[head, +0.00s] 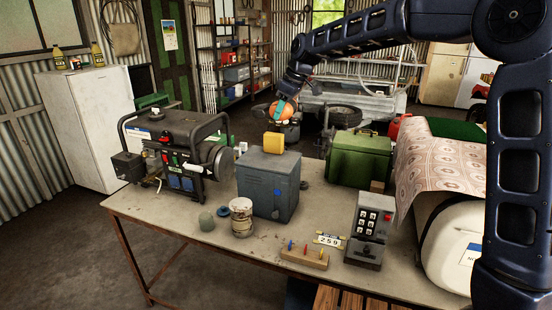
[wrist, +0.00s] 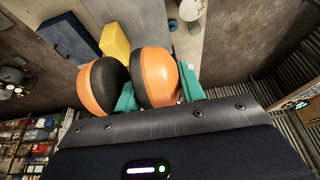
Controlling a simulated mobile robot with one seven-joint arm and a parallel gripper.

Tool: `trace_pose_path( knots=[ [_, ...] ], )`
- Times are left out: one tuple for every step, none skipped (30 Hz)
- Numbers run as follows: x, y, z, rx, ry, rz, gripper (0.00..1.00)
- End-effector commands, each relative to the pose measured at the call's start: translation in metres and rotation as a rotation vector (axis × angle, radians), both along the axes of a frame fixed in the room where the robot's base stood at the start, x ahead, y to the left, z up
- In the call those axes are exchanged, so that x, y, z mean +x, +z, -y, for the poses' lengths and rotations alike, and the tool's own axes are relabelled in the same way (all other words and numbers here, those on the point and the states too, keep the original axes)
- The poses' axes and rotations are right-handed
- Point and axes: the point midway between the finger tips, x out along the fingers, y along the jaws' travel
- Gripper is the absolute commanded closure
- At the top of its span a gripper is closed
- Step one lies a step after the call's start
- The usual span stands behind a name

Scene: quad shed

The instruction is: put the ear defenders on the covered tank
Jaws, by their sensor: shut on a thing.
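The orange-and-black ear defenders (head: 285,111) are in my gripper (head: 279,103), held in the air above and behind the grey box. In the wrist view their two round cups (wrist: 155,77) sit at my gripper's teal fingers (wrist: 158,92), which are shut on them. The covered tank (head: 452,243) is a white rounded body at the right end of the bench, with a patterned cloth (head: 443,172) draped over its top. My gripper is well to the left of it. My own arm hides the tank's right side.
A yellow block (head: 274,143) stands on the grey box (head: 268,185), below my gripper. A green case (head: 360,158) stands between there and the tank. A generator (head: 180,150), a keypad unit (head: 368,230) and a peg block (head: 304,258) are also on the bench (head: 200,247).

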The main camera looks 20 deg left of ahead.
Motion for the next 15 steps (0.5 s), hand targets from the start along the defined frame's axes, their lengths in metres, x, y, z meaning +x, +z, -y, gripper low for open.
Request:
trace_pose_path(
  knots=[
    [0.000, -0.011, 0.000, -0.002, -0.001, -0.003, 0.86],
    [0.000, -0.018, 0.000, -0.002, -0.001, -0.003, 0.86],
    [0.000, -0.027, 0.000, -0.002, -0.001, -0.003, 0.86],
    [0.000, -0.033, 0.000, -0.002, -0.001, -0.003, 0.86],
    [-0.001, -0.040, 0.001, -0.003, 0.000, -0.003, 0.86],
    [0.000, -0.049, 0.000, -0.002, 0.000, -0.002, 0.86],
    [0.000, -0.056, 0.000, -0.003, 0.000, -0.003, 0.86],
    [-0.001, -0.062, 0.000, -0.003, 0.000, -0.003, 0.86],
    [0.000, -0.071, 0.000, -0.003, -0.001, -0.003, 0.86],
    [0.000, -0.077, 0.000, -0.003, 0.000, -0.002, 0.86],
    [0.000, -0.084, 0.000, -0.002, 0.000, -0.002, 0.86],
    [-0.001, -0.092, 0.000, -0.002, 0.000, -0.002, 0.86],
    [-0.001, -0.098, 0.000, -0.002, 0.000, -0.002, 0.86],
    [-0.001, -0.104, 0.000, -0.002, -0.001, -0.003, 0.86],
    [0.000, -0.112, 0.000, -0.002, -0.001, -0.004, 0.86]
  ],
)
